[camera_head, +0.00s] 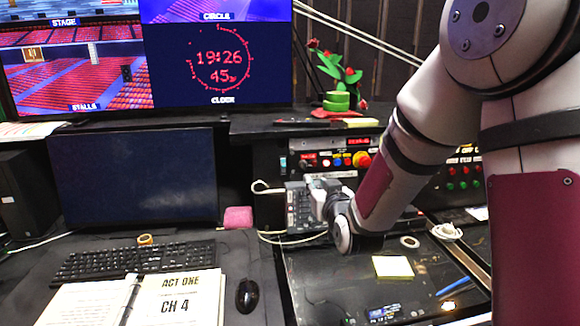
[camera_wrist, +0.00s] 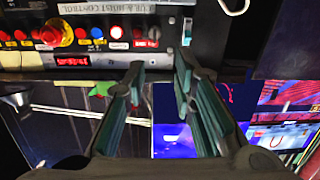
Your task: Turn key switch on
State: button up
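The control panel (camera_head: 335,145) with a row of coloured buttons stands at the back of the desk; it shows upside down in the wrist view (camera_wrist: 240,50). I cannot clearly make out the key switch. A small dark round control with red beside it (camera_wrist: 153,33) sits at the end of the button row, and a narrow silvery piece (camera_wrist: 187,30) shows farther right; either could be it. My gripper (camera_wrist: 159,66) is open and empty, its fingertips pointing at the panel's edge beside these parts. In the head view my gripper (camera_head: 318,192) is small and partly hidden by my wrist.
A yellow-collared red emergency button (camera_wrist: 55,33) and other buttons line the panel. A white cable (camera_head: 268,188) loops left of it. Monitors, a keyboard (camera_head: 135,260), a script binder (camera_head: 175,300) and a mouse (camera_head: 247,296) lie left. A sticky-note pad (camera_head: 393,267) lies in front.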

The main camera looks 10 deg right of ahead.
aim_at(305, 165)
jog(key=shift+t, duration=0.8)
jog(key=w, duration=1)
jog(key=w+f, duration=0.1)
jog(key=w, duration=0.4)
jog(key=shift+d, duration=0.25)
jog(key=shift+c, duration=0.6)
grip_shut()
